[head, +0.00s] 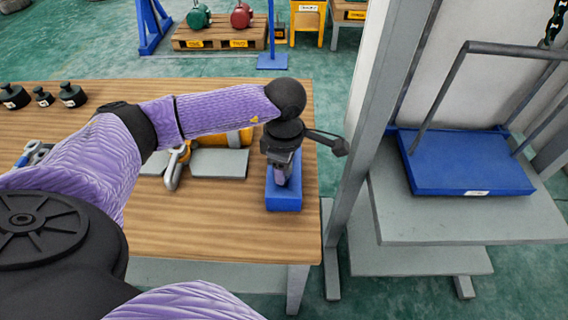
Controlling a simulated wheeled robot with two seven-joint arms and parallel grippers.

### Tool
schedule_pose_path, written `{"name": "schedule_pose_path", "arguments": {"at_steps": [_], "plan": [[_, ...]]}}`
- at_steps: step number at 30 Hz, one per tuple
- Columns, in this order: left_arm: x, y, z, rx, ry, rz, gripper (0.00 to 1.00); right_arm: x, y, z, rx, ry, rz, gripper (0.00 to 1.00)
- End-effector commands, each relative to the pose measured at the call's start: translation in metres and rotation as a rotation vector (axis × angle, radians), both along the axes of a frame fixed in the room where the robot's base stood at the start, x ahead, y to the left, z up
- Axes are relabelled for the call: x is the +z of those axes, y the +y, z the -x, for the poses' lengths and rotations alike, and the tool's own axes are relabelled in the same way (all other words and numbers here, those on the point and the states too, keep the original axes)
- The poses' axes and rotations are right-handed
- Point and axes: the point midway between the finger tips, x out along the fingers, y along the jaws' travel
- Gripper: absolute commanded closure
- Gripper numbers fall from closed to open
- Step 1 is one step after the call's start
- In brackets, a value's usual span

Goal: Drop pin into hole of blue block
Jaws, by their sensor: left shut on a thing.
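The blue block (284,199) sits on the wooden table near its right edge. My left gripper (282,174) points down right over the block and hides its middle and its hole. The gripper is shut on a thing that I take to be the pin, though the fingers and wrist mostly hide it. I cannot tell whether the pin is above the hole or in it. My right gripper is not in view.
Several black weights (72,95) stand at the far left. A grey post (373,150) and a blue tray (465,165) stand to the right. The table front is clear.

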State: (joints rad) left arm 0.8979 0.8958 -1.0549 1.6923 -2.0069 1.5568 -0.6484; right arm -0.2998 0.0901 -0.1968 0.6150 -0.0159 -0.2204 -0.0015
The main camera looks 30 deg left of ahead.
Motion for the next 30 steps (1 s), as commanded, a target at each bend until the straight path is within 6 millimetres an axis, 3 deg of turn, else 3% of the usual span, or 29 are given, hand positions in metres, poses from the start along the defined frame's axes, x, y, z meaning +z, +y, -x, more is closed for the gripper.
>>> {"name": "schedule_pose_path", "arguments": {"at_steps": [29,30], "plan": [[-0.023,0.0,0.0,0.0,-0.001,0.001,1.0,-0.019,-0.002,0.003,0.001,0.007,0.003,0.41],[-0.023,0.0,0.0,0.0,-0.001,0.001,0.51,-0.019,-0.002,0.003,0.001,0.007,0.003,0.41]]}}
